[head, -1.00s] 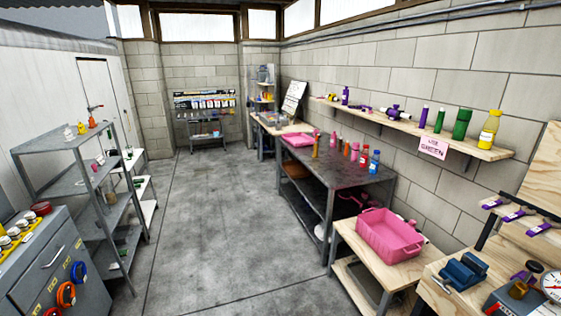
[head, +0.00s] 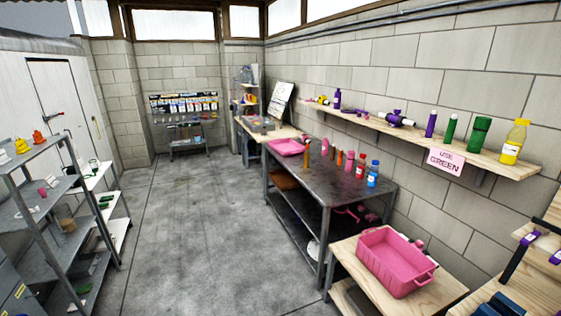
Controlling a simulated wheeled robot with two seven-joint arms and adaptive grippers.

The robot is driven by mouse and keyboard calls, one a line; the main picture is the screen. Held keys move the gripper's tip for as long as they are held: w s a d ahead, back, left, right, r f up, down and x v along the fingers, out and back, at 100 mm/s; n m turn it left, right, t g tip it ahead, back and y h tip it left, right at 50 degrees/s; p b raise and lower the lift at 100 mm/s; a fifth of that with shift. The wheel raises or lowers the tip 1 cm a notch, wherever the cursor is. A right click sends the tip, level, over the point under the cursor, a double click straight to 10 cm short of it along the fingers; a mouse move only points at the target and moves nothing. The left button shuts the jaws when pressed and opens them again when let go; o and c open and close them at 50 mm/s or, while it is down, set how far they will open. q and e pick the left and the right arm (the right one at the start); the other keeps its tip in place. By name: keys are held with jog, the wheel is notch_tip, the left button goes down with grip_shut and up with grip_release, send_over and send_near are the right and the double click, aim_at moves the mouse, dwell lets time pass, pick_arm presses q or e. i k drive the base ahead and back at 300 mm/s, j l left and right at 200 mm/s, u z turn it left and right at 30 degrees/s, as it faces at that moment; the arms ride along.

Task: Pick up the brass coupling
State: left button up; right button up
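I cannot pick out a brass coupling for certain in the head view. A small tan item (head: 68,225) sits on a middle level of the grey shelf rack (head: 45,190) at the left, too small to identify. A brownish-orange bottle (head: 325,147) stands on the dark metal workbench (head: 335,175) among red, pink and blue bottles. Neither of my grippers is in view.
A pink tub (head: 393,262) sits on a low wooden table (head: 345,250) at the right. A wall shelf (head: 515,170) holds purple, green and yellow items above a pink sign (head: 446,161). The concrete floor (head: 195,235) down the middle is clear.

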aim_at(306, 165)
jog(key=i+z, duration=0.2)
jog(key=i, duration=0.7)
jog(key=i+j+z, duration=0.15)
jog(key=i, duration=0.7)
